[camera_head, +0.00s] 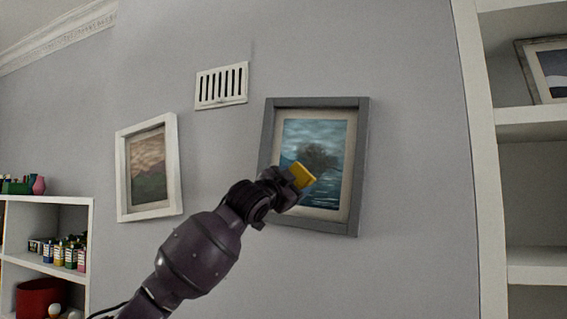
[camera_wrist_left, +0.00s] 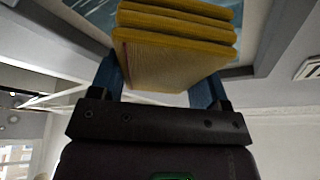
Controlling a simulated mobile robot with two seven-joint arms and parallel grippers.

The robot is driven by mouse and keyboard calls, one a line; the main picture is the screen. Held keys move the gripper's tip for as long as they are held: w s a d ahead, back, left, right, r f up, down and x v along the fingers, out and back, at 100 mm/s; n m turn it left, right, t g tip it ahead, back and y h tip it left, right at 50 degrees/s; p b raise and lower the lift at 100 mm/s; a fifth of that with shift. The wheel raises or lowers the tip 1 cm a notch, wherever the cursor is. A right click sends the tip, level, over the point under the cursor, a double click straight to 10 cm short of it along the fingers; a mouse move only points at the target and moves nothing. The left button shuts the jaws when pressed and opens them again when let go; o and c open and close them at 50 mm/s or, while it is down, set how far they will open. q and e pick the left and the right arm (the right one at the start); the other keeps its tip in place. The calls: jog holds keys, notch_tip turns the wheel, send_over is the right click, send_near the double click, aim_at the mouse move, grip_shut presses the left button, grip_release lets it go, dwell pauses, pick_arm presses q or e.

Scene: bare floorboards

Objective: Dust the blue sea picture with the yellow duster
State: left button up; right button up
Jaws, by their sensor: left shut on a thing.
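The blue sea picture (camera_head: 312,137) hangs on the grey wall in a dark grey frame with a cream mount. My left gripper (camera_head: 292,182) is in front of its lower left part and is shut on the yellow duster (camera_head: 303,174). In the left wrist view the duster (camera_wrist_left: 172,50) is a ribbed yellow block between the two fingers of my left gripper (camera_wrist_left: 160,88). The picture (camera_wrist_left: 95,12) lies just beyond it there. I cannot tell whether the duster touches the picture. My right gripper is not in view.
A white-framed picture (camera_head: 178,168) hangs to the left, with a white vent (camera_head: 221,86) between and above. White shelves with small items (camera_head: 70,252) stand at lower left. A tall white shelf unit (camera_head: 487,180) stands at right, holding another framed picture (camera_head: 549,70).

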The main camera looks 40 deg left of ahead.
pick_arm(q)
send_near(302, 161)
jog(key=s+d+r, duration=0.1)
jog(key=d+r, duration=0.1)
jog(key=shift+w+a+p, duration=0.3)
jog(key=shift+w+p, duration=0.1)
jog(key=shift+w, duration=0.35)
jog(key=shift+w+a+p, duration=0.3)
jog(key=shift+w+p, duration=0.1)
jog(key=shift+w, duration=0.3)
jog(key=w, duration=0.1)
jog(key=w+p, duration=0.1)
jog(key=shift+w+a+f, duration=0.1)
jog(key=shift+w+a, duration=0.15)
jog(key=shift+a, duration=0.05)
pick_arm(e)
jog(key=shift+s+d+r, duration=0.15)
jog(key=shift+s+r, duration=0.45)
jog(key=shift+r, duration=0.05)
pick_arm(q)
jog(key=shift+w, duration=0.25)
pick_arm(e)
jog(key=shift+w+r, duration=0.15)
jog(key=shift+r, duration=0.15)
pick_arm(q)
jog(key=shift+w+a+p, duration=0.25)
jog(key=shift+w+p, duration=0.5)
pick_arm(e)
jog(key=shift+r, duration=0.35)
